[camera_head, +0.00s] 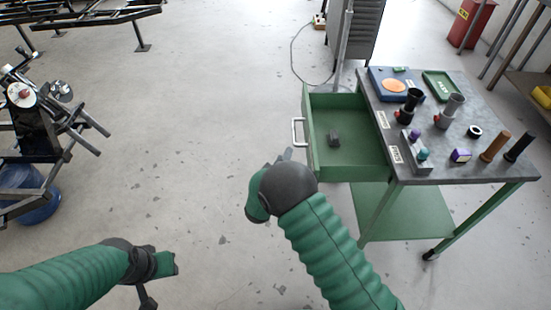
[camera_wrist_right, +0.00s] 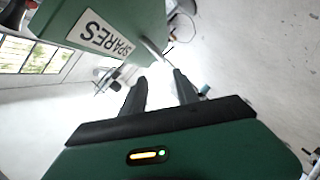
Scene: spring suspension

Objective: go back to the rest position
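My right arm reaches up from the bottom of the head view, and its gripper (camera_head: 286,155) is beside the front of the open green drawer (camera_head: 350,166). In the right wrist view its two dark fingers (camera_wrist_right: 160,84) stand apart with nothing between them. The drawer's pale handle (camera_head: 297,131) is just beyond the fingertips and apart from them; it also shows in the wrist view (camera_wrist_right: 153,48). My left gripper (camera_head: 150,285) is low at the left, over bare floor, away from the cart. Its fingers are too small and turned to tell their opening.
A green cart (camera_head: 480,178) stands at right with tools, cups and small boxes on its grey top. A metal frame machine (camera_head: 40,125) and blue container (camera_head: 35,205) are at left. Open floor lies between.

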